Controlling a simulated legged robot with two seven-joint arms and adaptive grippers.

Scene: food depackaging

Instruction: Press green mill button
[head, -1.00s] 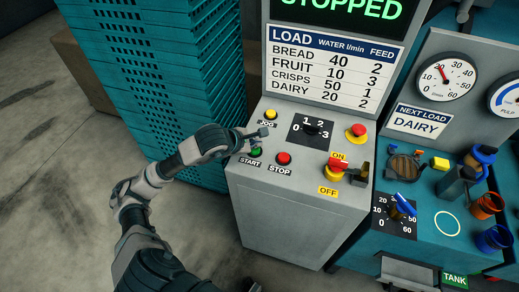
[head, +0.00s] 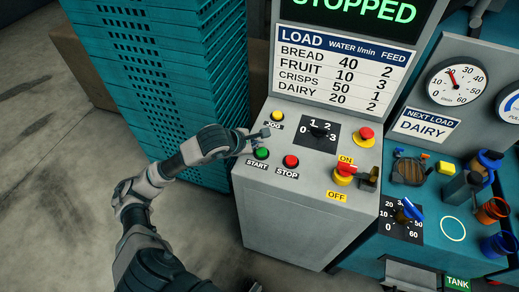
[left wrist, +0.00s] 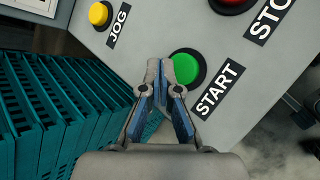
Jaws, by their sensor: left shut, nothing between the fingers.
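The green START button (head: 261,153) sits at the left front of the grey control panel (head: 300,220). It also shows in the left wrist view (left wrist: 186,68), with its START label to the lower right. My left gripper (head: 262,135) is shut and empty, held over the panel between the JOG and START buttons in the head view. In the left wrist view the closed fingertips (left wrist: 159,68) appear just left of the green button, overlapping its dark rim. I cannot tell whether they touch the panel. My right gripper is not in view.
A yellow JOG button (head: 277,116), a red STOP button (head: 290,161), a black selector dial (head: 319,131) and a red mushroom button (head: 366,133) share the panel. A red ON/OFF switch (head: 345,171) stands at right. Teal stacked crates (head: 160,70) rise at left. The display (head: 355,12) reads STOPPED.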

